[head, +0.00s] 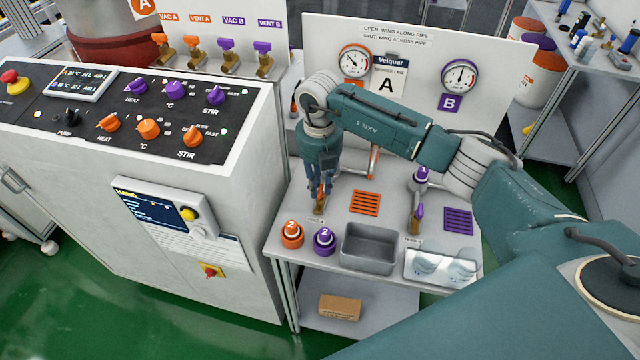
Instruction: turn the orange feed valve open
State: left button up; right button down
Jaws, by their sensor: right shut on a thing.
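The orange feed valve (320,207) stands on the left part of the small grey bench. Its brass body shows below my fingers; its orange wing is mostly hidden, so I cannot tell whether it lies along or across the pipe. My right gripper (320,190) points down over the valve and is shut on it. A sign (397,35) on the white back panel reads that open is wing along pipe and shut is wing across pipe. My left gripper is not in view.
A purple-winged valve (417,215) stands to the right. The control cabinet (180,160) stands close on the left.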

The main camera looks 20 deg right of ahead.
jog(key=shift+a+r, duration=0.1)
jog(key=shift+a, duration=0.1)
jog(key=c, duration=1.7)
grip_release()
jog(key=shift+w, duration=0.1)
notch_tip(320, 180, up, 12)
jog(key=shift+a, duration=0.1)
